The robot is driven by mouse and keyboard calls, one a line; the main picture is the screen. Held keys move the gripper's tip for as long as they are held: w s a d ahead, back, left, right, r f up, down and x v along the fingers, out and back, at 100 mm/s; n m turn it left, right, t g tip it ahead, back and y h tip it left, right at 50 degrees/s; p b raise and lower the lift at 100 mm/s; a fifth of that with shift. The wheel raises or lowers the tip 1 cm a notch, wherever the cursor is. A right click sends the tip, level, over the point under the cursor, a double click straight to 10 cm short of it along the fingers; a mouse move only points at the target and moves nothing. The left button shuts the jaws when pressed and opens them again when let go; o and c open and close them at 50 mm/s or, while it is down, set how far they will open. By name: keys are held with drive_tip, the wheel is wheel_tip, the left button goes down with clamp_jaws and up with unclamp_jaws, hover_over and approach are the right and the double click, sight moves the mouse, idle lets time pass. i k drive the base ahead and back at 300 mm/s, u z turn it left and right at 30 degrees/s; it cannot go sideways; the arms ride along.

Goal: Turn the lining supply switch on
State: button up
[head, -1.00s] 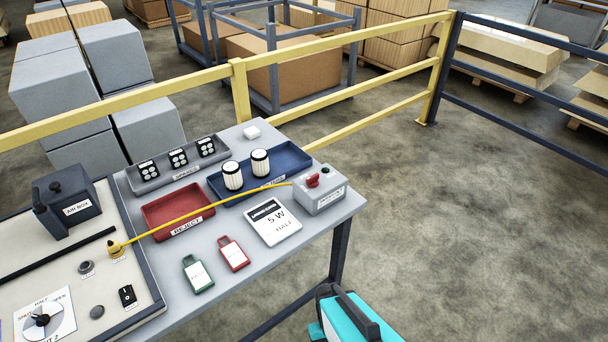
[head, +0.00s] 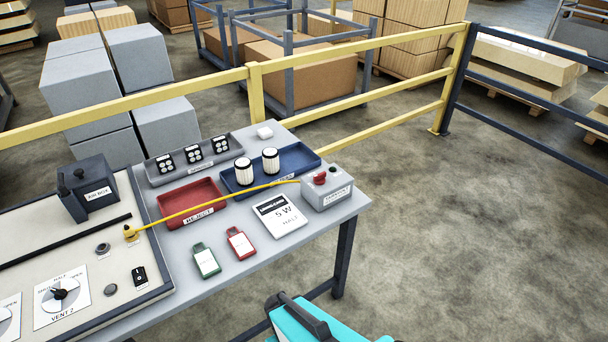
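No label reading lining supply is legible. A small black rocker switch (head: 139,277) with white marks sits at the front right of the beige panel (head: 95,245); its position is too small to tell. A grey box (head: 327,193) with a red knob (head: 320,178) and a small dark button on top stands at the table's right end, its front label unreadable. A yellow cable (head: 215,207) runs from a yellow plug (head: 130,233) on the panel to this box.
The grey table (head: 190,265) carries a red reject tray (head: 192,202), a blue tray (head: 238,184) with two white cylinders, a grey tray (head: 163,178), a white card (head: 278,215), and green (head: 206,261) and red (head: 240,243) tags. Yellow railing (head: 350,51) stands behind. Floor at right is clear.

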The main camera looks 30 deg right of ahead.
sight(319, 180)
drive_tip(key=u, duration=0.2)
drive_tip(key=k, duration=1.45)
drive_tip(key=z, duration=0.65)
drive_tip(key=i, duration=1)
drive_tip(key=u, duration=0.05)
